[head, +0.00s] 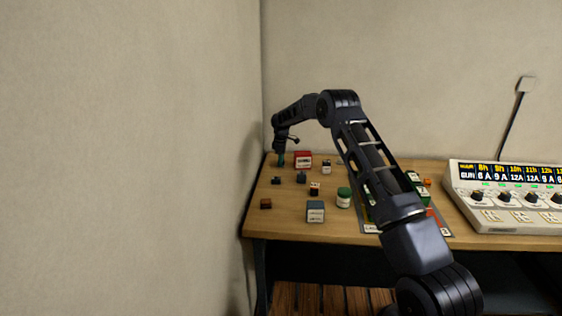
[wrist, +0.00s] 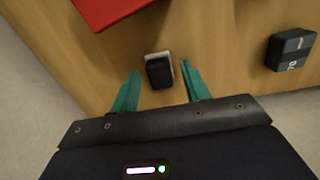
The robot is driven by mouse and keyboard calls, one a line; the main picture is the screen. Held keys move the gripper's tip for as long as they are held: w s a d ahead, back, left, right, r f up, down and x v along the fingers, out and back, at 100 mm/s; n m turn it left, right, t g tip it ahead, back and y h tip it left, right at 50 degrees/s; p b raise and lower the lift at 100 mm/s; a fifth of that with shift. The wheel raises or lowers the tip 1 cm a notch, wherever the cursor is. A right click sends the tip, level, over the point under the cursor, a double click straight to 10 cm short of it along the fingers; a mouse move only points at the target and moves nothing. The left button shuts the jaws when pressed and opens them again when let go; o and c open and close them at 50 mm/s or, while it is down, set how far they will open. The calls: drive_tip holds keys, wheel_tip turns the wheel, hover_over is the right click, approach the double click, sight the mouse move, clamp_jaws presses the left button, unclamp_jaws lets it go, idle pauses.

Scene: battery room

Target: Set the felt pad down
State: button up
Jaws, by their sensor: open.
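A small black block with a pale edge (wrist: 159,72), probably the felt pad, shows in the wrist view on the wooden table. My gripper (wrist: 161,80) has teal fingers, spread apart on either side of the block's near end. There is a visible gap on each side, and neither finger appears to grip it. In the head view my gripper (head: 281,159) is low over the table's far left corner. The block cannot be made out there behind the gripper.
A red box (head: 303,159) stands close to the gripper, and it also shows in the wrist view (wrist: 105,8). A dark block (wrist: 290,50) lies to the right. A green jar (head: 344,198), a grey box (head: 316,211) and a charger (head: 505,196) are farther off. A wall borders the table's left.

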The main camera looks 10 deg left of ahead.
wheel_tip(320, 180, up, 12)
drive_tip(key=s+d+r+m+t, duration=0.1)
drive_tip(key=s+d+r+m, duration=0.1)
drive_tip(key=s+d+r, duration=0.35)
drive_tip(key=s+d+r+m, duration=0.2)
drive_tip(key=d+r, duration=0.5)
drive_tip(key=r, duration=0.3)
drive_tip(key=s+d+r+m+t, duration=0.1)
drive_tip(key=s+d+r+m, duration=0.3)
drive_tip(key=s+d+r, duration=0.95)
drive_tip(key=s+d+m+t, duration=0.15)
drive_tip(key=s+d, duration=0.25)
drive_tip(key=s, duration=0.5)
drive_tip(key=s+d+m, duration=0.3)
drive_tip(key=s+d, duration=0.2)
drive_tip(key=s, duration=0.5)
drive_tip(key=s+d+f+m, duration=0.1)
drive_tip(key=s+d+f, duration=0.1)
drive_tip(key=s, duration=0.4)
drive_tip(key=s+d+f+m, duration=0.2)
drive_tip(key=s+f, duration=0.2)
drive_tip(key=s, duration=0.3)
drive_tip(key=s+d+f+m+t, duration=0.1)
drive_tip(key=s+d+f+m, duration=0.1)
drive_tip(key=s, duration=0.5)
drive_tip(key=shift+s+f, duration=0.2)
drive_tip(key=shift+f, duration=0.3)
